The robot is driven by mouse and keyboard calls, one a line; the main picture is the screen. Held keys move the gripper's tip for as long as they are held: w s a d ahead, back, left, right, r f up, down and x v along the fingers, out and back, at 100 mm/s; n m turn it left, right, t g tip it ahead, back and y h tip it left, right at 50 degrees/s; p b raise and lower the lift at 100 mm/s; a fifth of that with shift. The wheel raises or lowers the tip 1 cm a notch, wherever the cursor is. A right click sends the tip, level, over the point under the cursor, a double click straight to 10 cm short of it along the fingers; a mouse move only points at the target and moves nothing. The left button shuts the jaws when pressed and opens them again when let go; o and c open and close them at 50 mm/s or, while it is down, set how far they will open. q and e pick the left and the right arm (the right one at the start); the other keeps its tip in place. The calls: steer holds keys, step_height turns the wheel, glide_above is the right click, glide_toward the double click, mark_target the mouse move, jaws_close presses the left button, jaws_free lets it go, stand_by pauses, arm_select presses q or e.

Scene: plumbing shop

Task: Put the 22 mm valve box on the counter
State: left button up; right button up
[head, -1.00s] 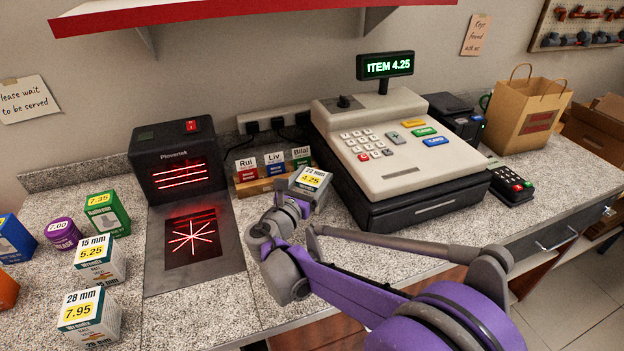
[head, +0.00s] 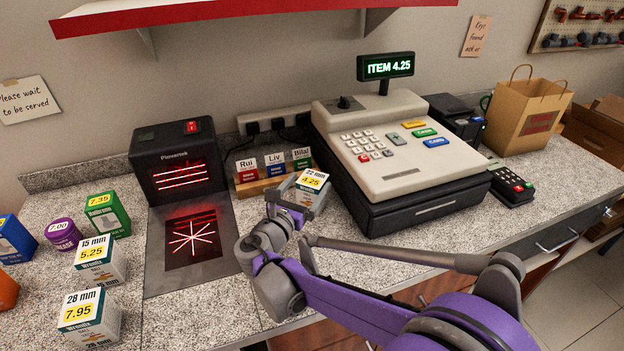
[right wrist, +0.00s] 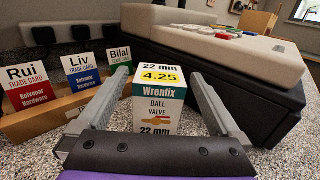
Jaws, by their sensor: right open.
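The 22 mm valve box (head: 312,182), white and green with a yellow 4.25 label, stands upright on the counter (head: 346,252) between the card rack and the cash register. In the right wrist view the box (right wrist: 158,90) shows its Wrenfix ball valve front; its lower edge is hidden behind my gripper. My right gripper (head: 300,202) is open, with one finger on each side of the box. Gaps show between the fingers and the box in the right wrist view. My left gripper is not in view.
The card rack (head: 268,186) is close left of the box, and the cash register (head: 420,195) close right. The scanner (head: 178,160) is further left. A 15 mm box (head: 98,262), a 28 mm box (head: 88,318) and other goods stand at the left.

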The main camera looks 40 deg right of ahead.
steer(key=v, duration=0.9)
steer(key=shift+d, duration=0.1)
